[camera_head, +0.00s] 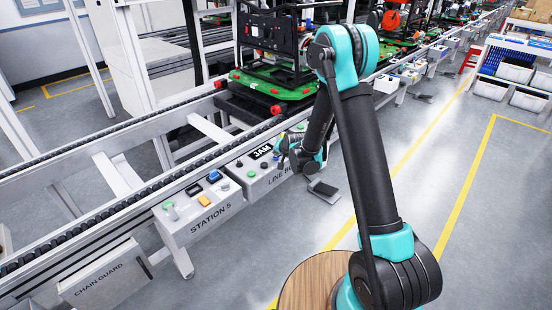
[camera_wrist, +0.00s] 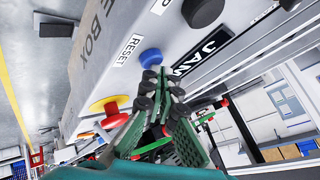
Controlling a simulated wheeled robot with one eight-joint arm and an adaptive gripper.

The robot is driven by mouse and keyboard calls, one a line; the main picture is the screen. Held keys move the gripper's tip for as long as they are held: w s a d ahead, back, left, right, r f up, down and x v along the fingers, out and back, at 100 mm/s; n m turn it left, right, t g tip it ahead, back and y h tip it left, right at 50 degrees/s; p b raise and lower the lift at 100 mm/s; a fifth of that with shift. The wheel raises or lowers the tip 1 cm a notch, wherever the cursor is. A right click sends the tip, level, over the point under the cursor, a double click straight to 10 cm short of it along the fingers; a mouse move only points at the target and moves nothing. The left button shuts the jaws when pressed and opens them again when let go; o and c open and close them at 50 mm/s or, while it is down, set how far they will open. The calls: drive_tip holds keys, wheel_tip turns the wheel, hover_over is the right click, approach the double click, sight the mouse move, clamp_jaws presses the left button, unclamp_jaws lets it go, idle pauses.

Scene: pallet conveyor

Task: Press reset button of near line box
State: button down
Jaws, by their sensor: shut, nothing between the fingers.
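The near line box (camera_head: 262,183) is a light grey box on the conveyor's near side, with a black JAM sign (camera_head: 262,151) on top. My gripper (camera_head: 286,146) is over its right part and hides some of its lettering. In the wrist view, the blue button (camera_wrist: 151,57) sits beside the RESET label (camera_wrist: 128,50). My gripper (camera_wrist: 157,80) is shut and empty, its fingertips right at the blue button's lower edge in the picture. I cannot tell whether they touch it. A red button on a yellow base (camera_wrist: 110,108) is left of the fingers.
The STATION 5 box (camera_head: 205,212) stands left of the line box. A black button (camera_wrist: 203,10) is above the JAM sign in the wrist view. A pallet with green edges (camera_head: 270,82) sits on the conveyor behind.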

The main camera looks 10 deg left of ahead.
drive_tip(key=shift+f, duration=0.4)
idle(0.3)
drive_tip(key=shift+r, duration=0.95)
drive_tip(key=shift+r, duration=0.1)
drive_tip(key=shift+r, duration=2.45)
